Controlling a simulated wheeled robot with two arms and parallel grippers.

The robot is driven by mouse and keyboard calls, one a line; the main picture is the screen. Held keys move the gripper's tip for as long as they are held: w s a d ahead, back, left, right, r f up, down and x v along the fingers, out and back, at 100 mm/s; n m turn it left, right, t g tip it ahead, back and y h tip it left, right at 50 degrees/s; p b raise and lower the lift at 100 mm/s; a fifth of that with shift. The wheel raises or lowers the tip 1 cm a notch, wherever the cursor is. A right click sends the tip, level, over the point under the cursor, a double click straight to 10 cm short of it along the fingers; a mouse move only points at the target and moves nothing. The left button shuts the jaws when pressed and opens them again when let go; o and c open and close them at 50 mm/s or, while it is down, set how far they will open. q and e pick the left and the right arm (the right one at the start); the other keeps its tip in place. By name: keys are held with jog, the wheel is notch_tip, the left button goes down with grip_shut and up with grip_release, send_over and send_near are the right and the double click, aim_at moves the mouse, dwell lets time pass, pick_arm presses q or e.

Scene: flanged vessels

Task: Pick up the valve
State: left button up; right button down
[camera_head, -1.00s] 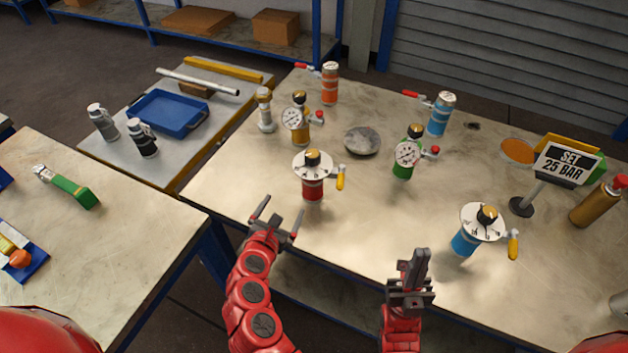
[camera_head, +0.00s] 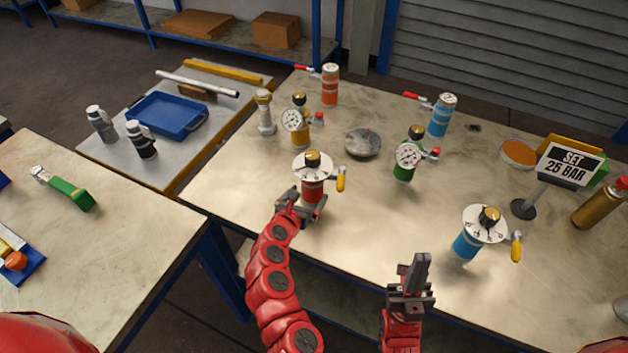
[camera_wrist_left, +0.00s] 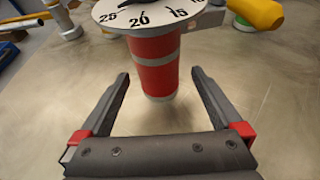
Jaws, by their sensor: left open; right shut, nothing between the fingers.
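A red valve (camera_head: 312,190) with silver bands, a white numbered dial on top, a black and brass knob and a yellow side handle stands upright on the table. In the left wrist view its red body (camera_wrist_left: 155,65) is just ahead of and between my finger tips. My left gripper (camera_head: 303,196) is open at the near side of this valve; I cannot tell whether it touches it. A blue valve (camera_head: 466,244) with a similar dial stands at the right. My right gripper (camera_head: 420,264) is shut and empty, near the table's front edge.
Gauge valves in yellow (camera_head: 300,132) and green (camera_head: 404,168) stand behind, with orange (camera_head: 330,86) and blue (camera_head: 440,118) cylinders further back. A round grey disc (camera_head: 362,143) lies between. A "SET 25 BAR" sign (camera_head: 570,164) stands at the right. The front middle is clear.

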aim_at(308, 193)
pick_arm(q)
jog(key=shift+w+d+f, duration=0.1)
jog(key=shift+w+f, duration=0.15)
jog(key=shift+w, duration=0.1)
jog(key=p+x, duration=0.1)
jog(key=x, duration=0.3)
jog(key=shift+w, duration=0.1)
jog(key=shift+w+f, duration=0.25)
jog(key=shift+w, duration=0.15)
grip_shut()
